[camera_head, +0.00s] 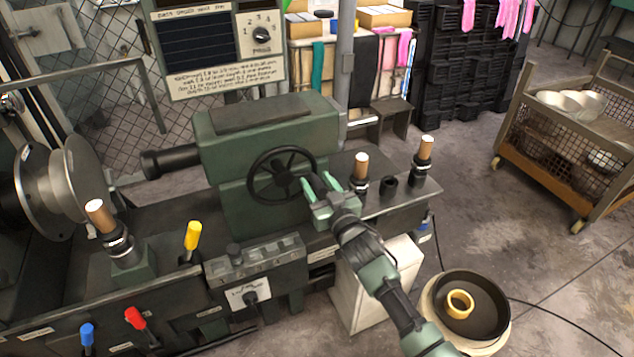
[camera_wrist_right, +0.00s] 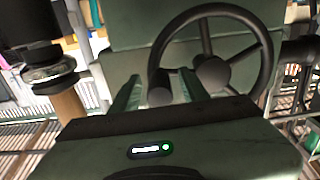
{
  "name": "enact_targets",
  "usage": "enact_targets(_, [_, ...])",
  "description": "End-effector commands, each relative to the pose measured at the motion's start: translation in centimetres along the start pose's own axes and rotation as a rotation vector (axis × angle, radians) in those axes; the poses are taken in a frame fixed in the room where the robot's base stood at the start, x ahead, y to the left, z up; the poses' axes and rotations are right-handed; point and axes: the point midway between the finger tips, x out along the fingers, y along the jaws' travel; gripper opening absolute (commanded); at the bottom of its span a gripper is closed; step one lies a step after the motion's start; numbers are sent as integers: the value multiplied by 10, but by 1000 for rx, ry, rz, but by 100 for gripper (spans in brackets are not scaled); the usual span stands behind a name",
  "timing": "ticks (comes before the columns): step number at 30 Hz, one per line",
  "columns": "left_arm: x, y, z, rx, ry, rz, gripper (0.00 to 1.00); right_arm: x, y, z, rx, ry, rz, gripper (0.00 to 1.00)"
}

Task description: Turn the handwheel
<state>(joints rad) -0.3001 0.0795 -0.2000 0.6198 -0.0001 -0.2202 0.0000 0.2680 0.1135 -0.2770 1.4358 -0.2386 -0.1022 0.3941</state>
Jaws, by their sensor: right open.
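The handwheel (camera_head: 282,174) is a black spoked wheel on the front of the green machine housing (camera_head: 238,205). In the right wrist view its hub (camera_wrist_right: 212,73) and rim fill the upper middle. My right gripper (camera_head: 318,183) is open at the wheel's lower right side, fingers pointing at the rim. In the right wrist view a dark knob (camera_wrist_right: 159,92) on the wheel's near side shows between the two green fingers (camera_wrist_right: 160,84). I cannot tell whether the fingers touch it. My left gripper is not in view.
Wooden-topped levers (camera_head: 361,168) stand on the bench right of the wheel. A control box (camera_head: 255,262) sits below it, beside a yellow-handled lever (camera_head: 193,236). A round black pan (camera_head: 490,318) is at the lower right. A wire cart (camera_head: 545,160) holds bowls. Floor between them is clear.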

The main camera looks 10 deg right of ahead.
Motion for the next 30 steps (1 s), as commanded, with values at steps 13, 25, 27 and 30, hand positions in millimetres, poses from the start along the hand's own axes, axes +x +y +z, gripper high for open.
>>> enact_targets(13, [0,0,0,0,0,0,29,3,0,0,0,-1,0,9])
enact_targets(25, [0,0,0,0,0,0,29,3,0,1,0,-1,0,0])
enact_targets(27, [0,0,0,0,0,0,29,3,0,1,0,-1,0,0])
enact_targets(30, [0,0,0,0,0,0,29,3,0,1,0,-1,0,0])
